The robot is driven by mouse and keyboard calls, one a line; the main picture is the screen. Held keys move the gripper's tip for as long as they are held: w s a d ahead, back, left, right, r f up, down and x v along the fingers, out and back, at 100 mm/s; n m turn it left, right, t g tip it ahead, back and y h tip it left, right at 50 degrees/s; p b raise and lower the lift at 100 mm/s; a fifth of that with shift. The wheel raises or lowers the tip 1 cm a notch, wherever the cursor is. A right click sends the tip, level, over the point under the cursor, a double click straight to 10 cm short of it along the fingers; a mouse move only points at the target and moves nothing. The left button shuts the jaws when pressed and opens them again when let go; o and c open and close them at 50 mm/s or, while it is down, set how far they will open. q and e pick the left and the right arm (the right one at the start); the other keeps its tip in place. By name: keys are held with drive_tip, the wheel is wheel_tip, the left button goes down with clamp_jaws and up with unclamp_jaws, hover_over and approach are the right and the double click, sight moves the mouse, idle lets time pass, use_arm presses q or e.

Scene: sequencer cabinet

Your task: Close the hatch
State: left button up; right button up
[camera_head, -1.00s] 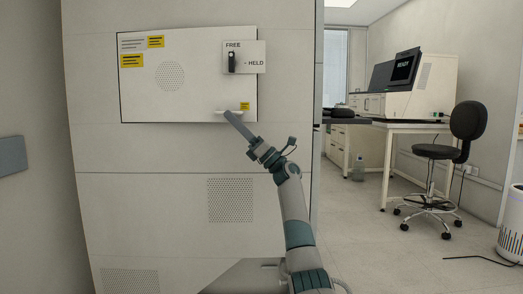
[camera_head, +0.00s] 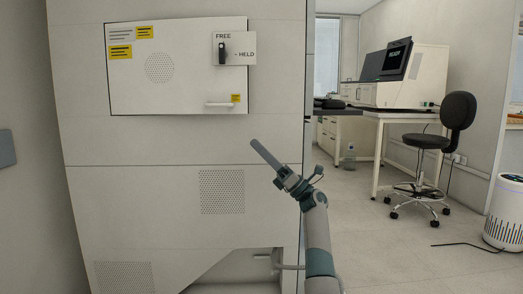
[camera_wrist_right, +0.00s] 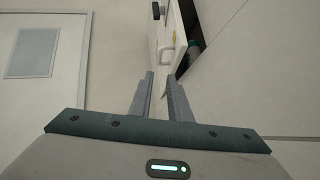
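The hatch (camera_head: 190,80) is a pale rectangular panel high on the cabinet, with yellow labels and a round vent. Its white handle (camera_head: 219,104) is at the lower right; it also shows in the right wrist view (camera_wrist_right: 167,52). In the wrist view a dark gap (camera_wrist_right: 189,22) beside the hatch edge shows it ajar. A black latch knob (camera_head: 222,52) stands upright under "FREE" on a plate (camera_head: 241,44). My right gripper (camera_head: 255,145) is below and right of the handle, apart from it. Its fingers (camera_wrist_right: 158,97) are parted and empty. My left gripper is not in view.
The cabinet front (camera_head: 120,150) has a lower vent and a recess at the bottom. Open floor lies between the cabinet and chair.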

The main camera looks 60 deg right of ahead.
drive_tip(key=shift+s+d+f, duration=0.1)
drive_tip(key=shift+s+f, duration=0.2)
